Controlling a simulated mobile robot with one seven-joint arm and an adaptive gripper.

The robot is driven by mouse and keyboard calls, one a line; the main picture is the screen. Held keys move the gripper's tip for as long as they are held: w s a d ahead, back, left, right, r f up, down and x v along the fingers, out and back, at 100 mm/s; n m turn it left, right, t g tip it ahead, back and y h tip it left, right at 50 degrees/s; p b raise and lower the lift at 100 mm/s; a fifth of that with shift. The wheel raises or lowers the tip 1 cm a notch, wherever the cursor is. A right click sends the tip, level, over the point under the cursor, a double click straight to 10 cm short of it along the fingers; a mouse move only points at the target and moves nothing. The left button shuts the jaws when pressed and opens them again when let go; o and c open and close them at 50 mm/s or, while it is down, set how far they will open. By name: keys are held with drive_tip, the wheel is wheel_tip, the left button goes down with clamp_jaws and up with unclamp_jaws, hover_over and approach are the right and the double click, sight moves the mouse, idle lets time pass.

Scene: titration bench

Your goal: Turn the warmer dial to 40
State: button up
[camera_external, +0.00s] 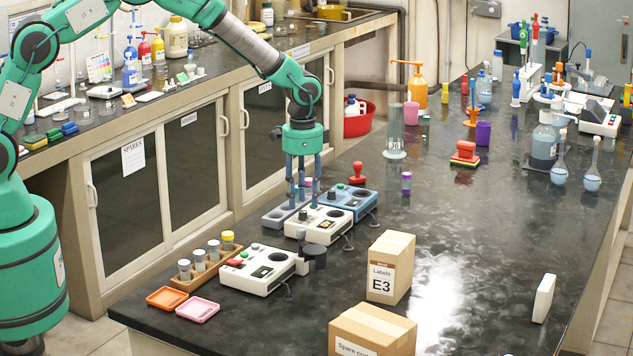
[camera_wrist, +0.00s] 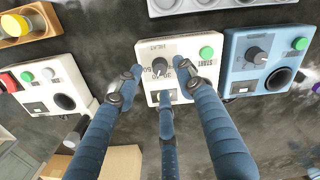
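The white warmer (camera_external: 320,226) is the middle one of three boxes in a row on the dark bench. In the wrist view the warmer (camera_wrist: 176,49) shows a HEAT label, a dark grey dial (camera_wrist: 159,67) with numbers beside it, and a green START button (camera_wrist: 207,52). The dial's exact setting is too small to read. My gripper (camera_external: 308,194) points down over the warmer. In the wrist view its three blue fingers (camera_wrist: 162,79) are spread around the dial, with gaps between them and it. Nothing is held.
A blue box (camera_external: 352,201) with a knob stands close behind the warmer, and a white box (camera_external: 257,271) with red and green buttons stands in front. A grey tray (camera_external: 277,216) lies beside it. A Labels carton (camera_external: 391,267) stands to the right.

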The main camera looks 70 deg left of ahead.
sight(302, 211)
wheel_tip(302, 211, up, 9)
idle(0.4)
drive_tip(key=shift+f, duration=0.1)
idle(0.3)
drive_tip(key=s+d+r+n+t+b, duration=0.1)
drive_tip(key=s+d+r+t+b, duration=0.2)
drive_tip(key=s+r, duration=1.85)
drive_tip(key=s+d+r+t, duration=0.1)
drive_tip(key=s+d, duration=0.1)
drive_tip(key=s, duration=1.1)
drive_tip(key=s+d+r+n+t+b, duration=0.1)
drive_tip(key=s+d+r, duration=0.1)
drive_tip(key=s, duration=1.2)
drive_tip(key=shift+s+t, duration=0.2)
drive_tip(key=shift+t, duration=0.1)
